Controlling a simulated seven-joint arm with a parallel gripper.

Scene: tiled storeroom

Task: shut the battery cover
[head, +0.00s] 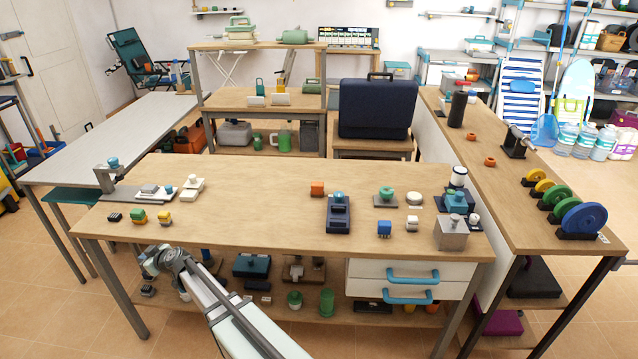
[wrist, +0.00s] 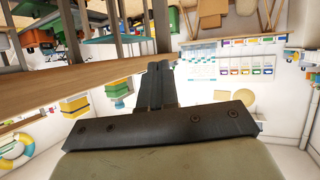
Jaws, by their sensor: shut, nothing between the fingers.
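I cannot tell for certain which object carries the battery cover. A dark blue device (head: 338,219) with a lighter blue part on top stands on the near wooden table (head: 260,215), right of the middle. No open cover can be made out clearly at this size. My gripper (wrist: 159,68) is shut and empty in the wrist view, with its two dark fingers together. In the head view my arm reaches to below the table's front left edge; the fingertips are not clear there. My gripper touches none of these devices.
A grey metal box (head: 451,233) stands at the table's right end. The middle of the tabletop is clear. White drawers with blue handles (head: 413,273) and a filled lower shelf lie beneath.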

